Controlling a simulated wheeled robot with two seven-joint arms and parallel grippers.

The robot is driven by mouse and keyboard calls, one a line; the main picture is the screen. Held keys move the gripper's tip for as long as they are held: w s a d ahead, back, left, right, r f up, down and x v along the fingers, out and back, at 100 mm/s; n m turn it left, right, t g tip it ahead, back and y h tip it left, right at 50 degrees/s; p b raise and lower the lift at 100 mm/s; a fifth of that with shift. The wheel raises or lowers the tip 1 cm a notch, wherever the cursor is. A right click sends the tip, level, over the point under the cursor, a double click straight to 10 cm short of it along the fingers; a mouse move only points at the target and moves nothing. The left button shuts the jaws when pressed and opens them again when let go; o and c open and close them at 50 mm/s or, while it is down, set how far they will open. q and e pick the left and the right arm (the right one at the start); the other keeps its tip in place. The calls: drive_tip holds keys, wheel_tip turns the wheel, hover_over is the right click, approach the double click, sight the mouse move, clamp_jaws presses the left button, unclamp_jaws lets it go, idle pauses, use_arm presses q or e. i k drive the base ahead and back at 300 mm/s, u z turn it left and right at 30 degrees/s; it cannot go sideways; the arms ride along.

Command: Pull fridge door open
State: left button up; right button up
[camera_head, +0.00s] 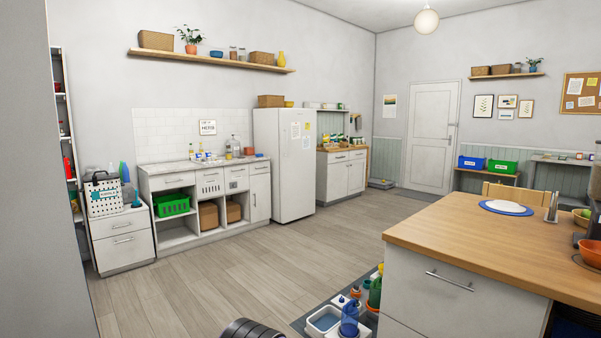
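A white fridge (285,165) stands against the back wall, between the counter and a smaller cabinet. Its door (296,165) looks shut and carries several paper notes. I cannot make out its handle clearly. A wicker basket and a small yellow item sit on top of the fridge. The fridge is across the room, with bare floor in front of it. A dark rounded part at the bottom edge seems to be mine. Neither of my grippers shows in this view.
A wooden-topped island (480,240) fills the right foreground. A grey mat with bottles and a tub (325,319) lies on the floor beside it. The wooden floor (235,270) is clear towards the fridge. A low counter (205,167) stands left of the fridge.

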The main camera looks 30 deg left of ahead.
sight(298, 155)
drive_tip(key=u, duration=0.25)
drive_tip(key=i, duration=0.75)
drive_tip(key=u, duration=0.95)
drive_tip(key=i, duration=2.2)
drive_tip(key=u, duration=0.65)
drive_tip(key=i, duration=2.7)
drive_tip(key=z, duration=0.45)
drive_tip(key=i, duration=2.1)
drive_tip(key=z, duration=1.35)
drive_tip(key=i, duration=1.25)
drive_tip(key=z, duration=0.5)
